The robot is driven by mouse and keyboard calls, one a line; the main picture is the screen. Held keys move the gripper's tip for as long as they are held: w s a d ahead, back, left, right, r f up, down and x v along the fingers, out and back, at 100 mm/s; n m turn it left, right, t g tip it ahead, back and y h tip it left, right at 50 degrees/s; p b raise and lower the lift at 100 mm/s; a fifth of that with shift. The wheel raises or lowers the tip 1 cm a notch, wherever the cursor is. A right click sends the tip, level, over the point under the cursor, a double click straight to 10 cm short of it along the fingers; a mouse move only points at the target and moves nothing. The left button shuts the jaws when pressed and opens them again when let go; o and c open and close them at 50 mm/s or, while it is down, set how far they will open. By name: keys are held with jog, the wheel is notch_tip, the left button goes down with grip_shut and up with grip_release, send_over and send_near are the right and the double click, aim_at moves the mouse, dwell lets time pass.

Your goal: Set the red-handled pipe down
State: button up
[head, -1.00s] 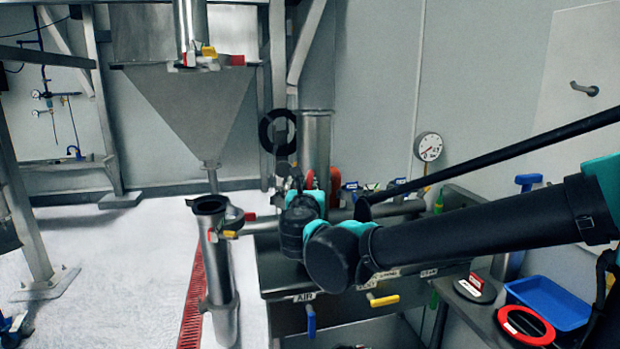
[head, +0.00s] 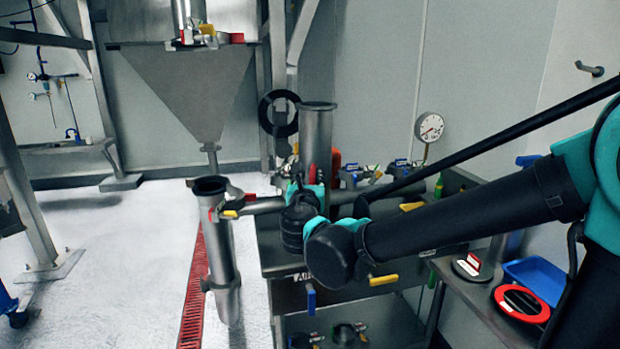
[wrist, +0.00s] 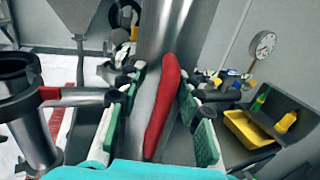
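The red-handled pipe (head: 317,138) is a wide grey metal tube, upright at the bench's far side. Its lower part and foot are hidden behind my gripper in the head view, so I cannot tell whether it touches the bench. In the wrist view the pipe (wrist: 178,28) rises at the centre, its red handle (wrist: 162,110) facing me. My gripper (wrist: 162,80) has its green-padded fingers on either side of the handle, with a visible gap on the left. It looks open around the handle. In the head view my gripper (head: 297,192) is just in front of the pipe.
The metal bench (head: 277,257) carries valves with coloured handles. Another upright pipe (head: 222,262) with a black-rimmed top stands left of it. A hopper (head: 190,90) hangs behind. A gauge (head: 430,127), blue tray (head: 535,278) and red-rimmed disc (head: 520,303) are at the right.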

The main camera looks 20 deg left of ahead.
jog(key=v, duration=1.2)
dwell(1.1)
